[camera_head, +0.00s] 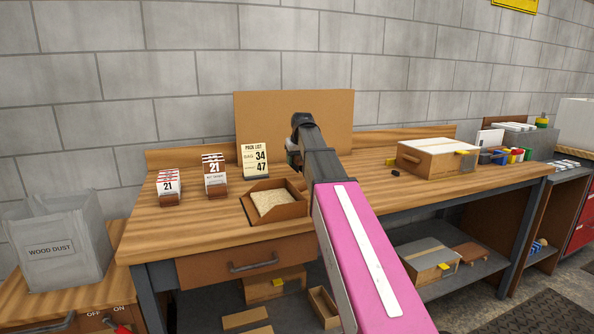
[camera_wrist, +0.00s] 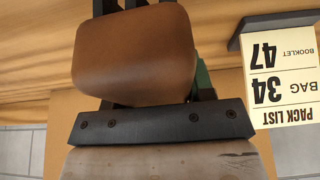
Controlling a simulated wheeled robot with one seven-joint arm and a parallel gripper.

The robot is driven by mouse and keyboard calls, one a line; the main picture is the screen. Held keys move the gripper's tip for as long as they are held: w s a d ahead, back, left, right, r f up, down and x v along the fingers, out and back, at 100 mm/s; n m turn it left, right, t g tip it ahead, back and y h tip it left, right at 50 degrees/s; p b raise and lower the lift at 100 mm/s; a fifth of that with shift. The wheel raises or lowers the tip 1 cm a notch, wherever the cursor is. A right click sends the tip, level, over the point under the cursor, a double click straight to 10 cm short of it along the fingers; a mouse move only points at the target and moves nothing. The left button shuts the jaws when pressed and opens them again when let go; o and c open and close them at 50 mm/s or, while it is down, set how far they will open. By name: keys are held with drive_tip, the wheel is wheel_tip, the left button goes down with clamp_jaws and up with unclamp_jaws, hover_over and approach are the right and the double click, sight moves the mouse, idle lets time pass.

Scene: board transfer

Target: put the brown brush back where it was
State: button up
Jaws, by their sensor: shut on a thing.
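My gripper (camera_wrist: 120,6) is shut on the brown brush (camera_wrist: 135,55), which shows in the wrist view as a smooth, rounded brown block at the top centre. Black finger parts show above and below it. A bit of green shows behind its right side. In the head view my gripper (camera_head: 300,125) is above the back of the workbench (camera_head: 365,200), in front of the tan board (camera_head: 265,110). My own arm hides the fingertips and most or all of the brush there. I cannot tell from these frames which spot the brush came from.
An open box of pale grains (camera_head: 275,203) sits in front. A lidded box (camera_head: 437,158) stands at right. Bench top between my arm and that box is mostly clear.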

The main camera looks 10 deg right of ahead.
drive_tip(key=shift+d+f, duration=0.25)
drive_tip(key=shift+f, duration=1.85)
drive_tip(key=shift+f, duration=0.15)
drive_tip(key=o, duration=0.9)
drive_tip(key=v, duration=1.2)
drive_tip(key=shift+w, duration=0.1)
